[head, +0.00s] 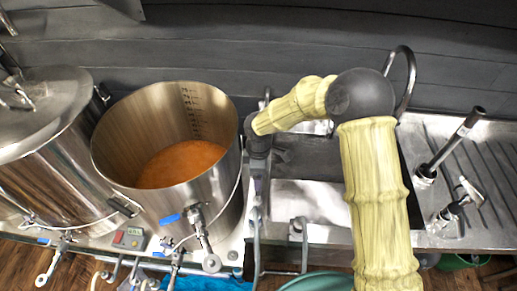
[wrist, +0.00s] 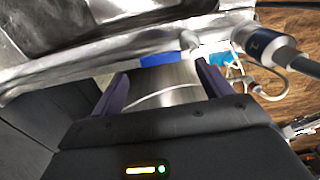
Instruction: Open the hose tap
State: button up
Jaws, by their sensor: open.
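My gripper (head: 258,150) is low at the sink's left end, beside the open steel pot (head: 222,190); its fingers are hard to make out in the head view. In the wrist view, the two purple fingers of my gripper (wrist: 165,92) are apart with nothing held between them. A metal fitting with a blue band and grey hose (wrist: 265,46) is beyond the right finger, apart from it. In the head view, a grey hose (head: 256,225) hangs at the sink's front left. I cannot tell which fitting is the hose tap or see its handle clearly.
The pot holds orange liquid (head: 182,163) and has a blue-handled tap (head: 170,219). A lidded steel pot (head: 50,150) stands to its left. The sink (head: 310,200) has a curved faucet (head: 408,75) behind my arm. A spray bottle (head: 455,207) stands on the drainboard.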

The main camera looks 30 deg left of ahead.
notch_tip(320, 180, up, 14)
jog(key=b, duration=0.1)
jog(key=shift+b, duration=0.3)
dwell(0.3)
jog(key=d+m+t, duration=0.2)
jog(key=d+m, duration=1.4)
jog(key=d, duration=1.4)
jog(key=s+d+m, duration=0.6)
jog(key=d, duration=0.2)
jog(key=shift+s+t, duration=0.15)
jog(key=shift+t, duration=0.15)
